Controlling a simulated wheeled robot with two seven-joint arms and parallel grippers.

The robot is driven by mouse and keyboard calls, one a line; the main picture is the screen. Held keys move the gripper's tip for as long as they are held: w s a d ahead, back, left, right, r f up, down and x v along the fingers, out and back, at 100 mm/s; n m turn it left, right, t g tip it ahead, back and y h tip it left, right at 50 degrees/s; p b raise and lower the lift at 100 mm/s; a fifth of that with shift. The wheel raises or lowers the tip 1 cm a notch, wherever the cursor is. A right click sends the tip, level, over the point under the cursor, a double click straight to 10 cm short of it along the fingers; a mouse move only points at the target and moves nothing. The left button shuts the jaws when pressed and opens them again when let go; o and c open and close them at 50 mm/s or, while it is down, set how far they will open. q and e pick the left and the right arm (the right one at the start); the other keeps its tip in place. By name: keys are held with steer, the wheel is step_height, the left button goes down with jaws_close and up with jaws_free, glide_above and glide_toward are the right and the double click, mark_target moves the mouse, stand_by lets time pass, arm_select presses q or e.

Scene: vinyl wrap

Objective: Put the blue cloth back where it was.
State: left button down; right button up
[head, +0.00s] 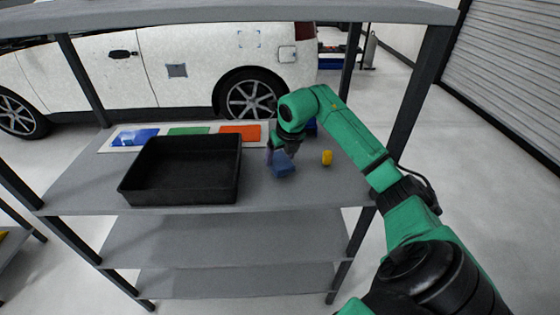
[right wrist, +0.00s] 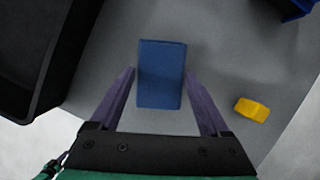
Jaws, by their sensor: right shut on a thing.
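The blue cloth (head: 284,166) looks like a small folded block over the grey shelf, right of the black tray. It also shows in the right wrist view (right wrist: 162,75), between the two purple fingers. My right gripper (head: 283,152) is shut on it, pointing down; I cannot tell whether the cloth touches the shelf. A pale mat (head: 218,142) at the back left of the shelf carries a blue patch (head: 135,137), a green patch (head: 188,131) and an orange patch (head: 240,132). My left gripper is not in view.
The black tray (head: 180,197) stands at the shelf's front, before the mat; it looks empty. A small yellow object (head: 327,157) lies right of my gripper. A dark blue thing (head: 311,126) is behind my arm. Posts and an upper shelf frame the space.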

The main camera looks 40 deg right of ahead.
steer(key=shift+s+f, duration=0.15)
steer(key=shift+f, duration=0.9)
steer(key=o, duration=1)
steer(key=shift+r, duration=0.5)
arm_select(q)
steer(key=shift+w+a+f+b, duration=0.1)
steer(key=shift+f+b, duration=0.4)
steer(key=shift+b, duration=0.15)
arm_select(e)
steer(key=v, duration=1.1)
steer(key=shift+s+a+r, duration=0.1)
steer(key=shift+s+r, duration=0.05)
steer(key=shift+s, duration=0.1)
